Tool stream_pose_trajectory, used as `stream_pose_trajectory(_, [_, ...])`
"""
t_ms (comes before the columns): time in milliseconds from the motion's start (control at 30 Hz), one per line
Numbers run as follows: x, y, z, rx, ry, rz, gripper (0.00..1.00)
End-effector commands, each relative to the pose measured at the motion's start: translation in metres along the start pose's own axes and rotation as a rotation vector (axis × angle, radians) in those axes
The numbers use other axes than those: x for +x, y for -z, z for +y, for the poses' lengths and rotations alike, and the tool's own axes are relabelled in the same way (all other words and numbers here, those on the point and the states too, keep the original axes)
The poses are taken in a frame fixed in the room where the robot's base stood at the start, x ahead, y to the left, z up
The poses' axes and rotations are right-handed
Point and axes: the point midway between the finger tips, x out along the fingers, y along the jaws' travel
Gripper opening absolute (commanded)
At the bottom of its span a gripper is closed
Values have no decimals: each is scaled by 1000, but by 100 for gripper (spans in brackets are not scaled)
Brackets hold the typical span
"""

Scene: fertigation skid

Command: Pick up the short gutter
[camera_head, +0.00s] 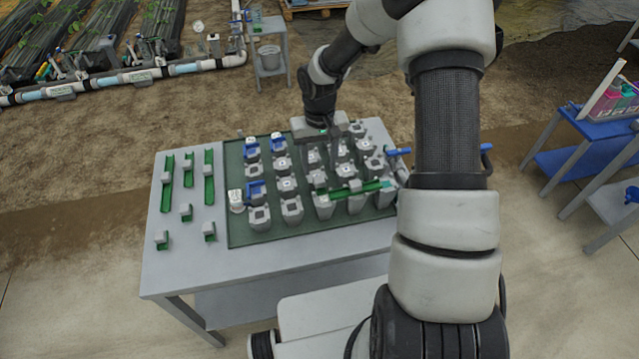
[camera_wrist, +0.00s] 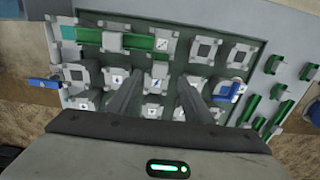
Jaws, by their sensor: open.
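Green gutter pieces with grey blocks stand on the left of the table. I cannot tell which is the short gutter. Another green gutter (camera_head: 372,187) lies across grey supports on the mat; it also shows in the wrist view (camera_wrist: 140,42). My gripper (camera_wrist: 163,90) is open and empty over the grey supports, away from the left pieces.
The dark green mat (camera_head: 240,232) bears rows of grey supports (camera_head: 291,207), some with blue fittings (camera_head: 256,190). The grey table (camera_head: 185,270) has bare room at its front left. A blue table (camera_head: 600,128) stands at the right.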

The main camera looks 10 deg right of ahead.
Motion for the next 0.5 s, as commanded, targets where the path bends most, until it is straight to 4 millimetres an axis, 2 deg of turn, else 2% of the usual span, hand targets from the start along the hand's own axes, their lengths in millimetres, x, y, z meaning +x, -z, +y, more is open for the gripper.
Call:
stream_pose_trajectory(100, [19, 0, 0, -1, 0, -2, 46])
stream_pose_trajectory(333, [35, 0, 0, -1, 0, -1, 46])
stream_pose_trajectory(500, [60, 0, 0, -1, 0, -3, 46])
